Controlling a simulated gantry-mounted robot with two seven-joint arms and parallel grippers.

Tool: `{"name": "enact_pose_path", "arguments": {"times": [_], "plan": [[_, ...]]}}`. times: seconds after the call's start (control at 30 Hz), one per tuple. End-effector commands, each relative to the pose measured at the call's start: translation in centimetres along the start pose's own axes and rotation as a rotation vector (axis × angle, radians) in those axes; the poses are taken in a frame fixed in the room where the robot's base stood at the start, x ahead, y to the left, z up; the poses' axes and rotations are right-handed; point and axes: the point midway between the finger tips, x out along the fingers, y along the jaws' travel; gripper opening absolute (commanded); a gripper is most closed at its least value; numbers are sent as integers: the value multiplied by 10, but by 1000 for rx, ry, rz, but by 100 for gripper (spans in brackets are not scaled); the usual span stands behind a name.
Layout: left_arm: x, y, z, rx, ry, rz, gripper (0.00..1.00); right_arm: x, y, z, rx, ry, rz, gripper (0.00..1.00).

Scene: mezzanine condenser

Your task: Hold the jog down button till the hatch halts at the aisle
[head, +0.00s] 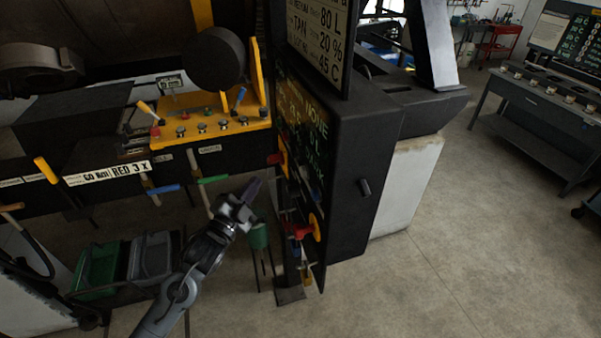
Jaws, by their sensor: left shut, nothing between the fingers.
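My left gripper (250,190) is shut and empty, its tips pointing up and to the right. It is in front of the dark gap, just left of the side panel (297,165) of a black cabinet. That panel carries lettering, small controls and a yellow round part with red (313,228), and is seen at a steep angle. I cannot tell which control is the jog down button, nor whether the fingertips touch anything. I cannot make out the hatch. My right gripper is not in view.
A yellow console (212,125) with knobs and levers stands behind, above coloured handles and labels. A green bin (97,270) and a grey bin (152,256) are at lower left. A green funnel-like part (259,237) is below the gripper. The floor (450,260) at right is clear.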

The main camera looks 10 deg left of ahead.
Motion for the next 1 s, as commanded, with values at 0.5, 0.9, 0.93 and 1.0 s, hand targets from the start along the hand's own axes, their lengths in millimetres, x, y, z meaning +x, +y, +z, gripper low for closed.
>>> {"name": "enact_pose_path", "arguments": {"times": [0.5,0.9,0.93,1.0], "plan": [[39,30,-29,-1,1,-1,0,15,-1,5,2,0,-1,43],[57,42,-42,0,0,0,0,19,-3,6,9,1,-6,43],[57,42,-42,0,0,0,0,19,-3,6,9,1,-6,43],[58,42,-42,0,0,0,0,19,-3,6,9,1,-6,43]]}}
